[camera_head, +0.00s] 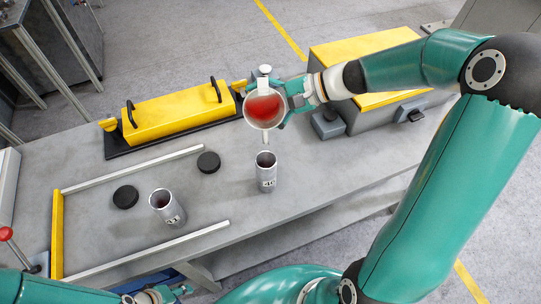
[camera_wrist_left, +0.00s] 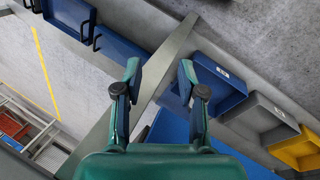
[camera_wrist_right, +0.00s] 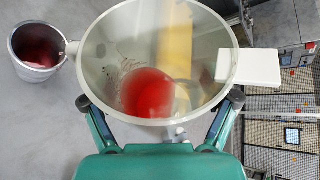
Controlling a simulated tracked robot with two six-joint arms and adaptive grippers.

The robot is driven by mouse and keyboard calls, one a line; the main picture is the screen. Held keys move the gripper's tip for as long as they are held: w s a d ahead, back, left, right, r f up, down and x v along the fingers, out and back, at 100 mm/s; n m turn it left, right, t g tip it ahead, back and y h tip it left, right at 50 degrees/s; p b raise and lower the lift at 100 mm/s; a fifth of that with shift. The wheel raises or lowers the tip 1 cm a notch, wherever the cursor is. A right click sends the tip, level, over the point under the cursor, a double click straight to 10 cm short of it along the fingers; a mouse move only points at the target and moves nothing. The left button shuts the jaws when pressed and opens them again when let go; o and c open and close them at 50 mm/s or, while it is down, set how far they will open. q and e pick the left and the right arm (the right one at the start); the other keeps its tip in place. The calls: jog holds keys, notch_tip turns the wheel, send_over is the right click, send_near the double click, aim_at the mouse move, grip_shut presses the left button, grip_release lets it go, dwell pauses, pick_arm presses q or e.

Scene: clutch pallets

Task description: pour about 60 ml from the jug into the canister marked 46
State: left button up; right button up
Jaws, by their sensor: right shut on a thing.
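The clear jug (camera_head: 262,121) holds red liquid and is in the air above the workbench. My right gripper (camera_head: 287,101) is shut on it; in the right wrist view the jug (camera_wrist_right: 105,45) fills the middle, with its spout toward the left. The canister (camera_head: 266,173), whose label appears to read 46, stands upright below the spout; it shows in the right wrist view (camera_wrist_right: 21,62) with dark red inside. No stream is visible. Another grey canister (camera_head: 163,199), its label hard to read, stands to the left. My left gripper (camera_wrist_left: 161,77) is open and empty, low at the bench's front.
Two black discs (camera_head: 126,196) lie on the bench inside a frame of pale rails (camera_head: 150,248) and a yellow bar (camera_head: 57,235). A yellow block with black handles (camera_head: 172,114) stands behind. A grey-yellow box (camera_head: 366,62) is at the back right. Blue bins (camera_wrist_left: 219,86) show in the left wrist view.

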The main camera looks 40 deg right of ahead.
aim_at(251, 114)
dwell(0.9)
